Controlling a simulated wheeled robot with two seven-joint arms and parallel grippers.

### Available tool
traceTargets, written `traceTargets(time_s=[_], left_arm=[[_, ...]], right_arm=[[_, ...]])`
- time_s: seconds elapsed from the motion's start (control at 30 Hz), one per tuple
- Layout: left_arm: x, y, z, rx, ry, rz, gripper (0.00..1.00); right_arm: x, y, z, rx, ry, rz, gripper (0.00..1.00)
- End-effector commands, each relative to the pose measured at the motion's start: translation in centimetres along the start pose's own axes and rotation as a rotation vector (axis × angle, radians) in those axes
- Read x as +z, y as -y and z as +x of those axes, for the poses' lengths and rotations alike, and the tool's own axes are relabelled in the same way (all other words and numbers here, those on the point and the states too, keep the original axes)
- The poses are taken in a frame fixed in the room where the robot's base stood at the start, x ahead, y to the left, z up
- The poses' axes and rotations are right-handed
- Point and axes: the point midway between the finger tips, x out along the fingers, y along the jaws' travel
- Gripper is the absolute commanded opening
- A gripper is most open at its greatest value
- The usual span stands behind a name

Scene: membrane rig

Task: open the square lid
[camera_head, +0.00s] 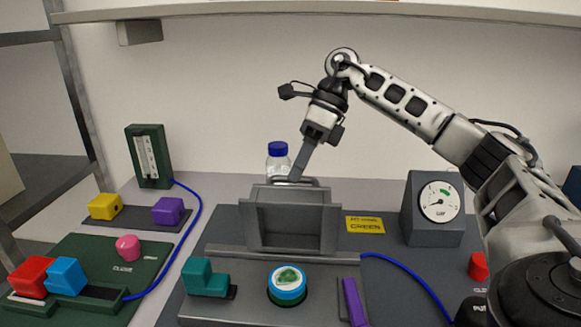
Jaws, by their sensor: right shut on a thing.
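The grey square lid (255,220) stands raised near the middle of the grey rig plate, with its hollow inner side facing me. A bar handle (312,182) runs along its top edge. My right gripper (297,174) comes down from above and is shut on this handle. In front of the lid, a round blue cell (288,293) with a white and green top lies uncovered. My left gripper is not in view.
A teal block (207,279) and a purple bar (354,302) flank the cell. A dial gauge (437,202) and red knob (478,266) stand right. A blue-capped bottle (278,157) stands behind the lid. Coloured blocks and a green panel (95,255) are left.

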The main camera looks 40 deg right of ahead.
Motion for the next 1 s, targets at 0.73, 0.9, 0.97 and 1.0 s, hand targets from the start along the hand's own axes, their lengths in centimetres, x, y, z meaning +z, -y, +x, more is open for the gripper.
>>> traceTargets(time_s=[0.73,0.9,0.97,1.0], left_arm=[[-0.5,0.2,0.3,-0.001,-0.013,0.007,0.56],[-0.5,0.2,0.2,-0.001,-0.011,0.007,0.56],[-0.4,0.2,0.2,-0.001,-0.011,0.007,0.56],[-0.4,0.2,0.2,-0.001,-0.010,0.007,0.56]], right_arm=[[-0.4,0.2,0.5,0.007,-0.016,0.003,0.34],[-0.3,0.2,-0.4,0.004,-0.011,0.003,0.34],[-0.2,0.2,-1.2,0.004,-0.009,0.002,0.34],[-0.2,0.2,-1.9,0.004,-0.010,0.003,0.34]])
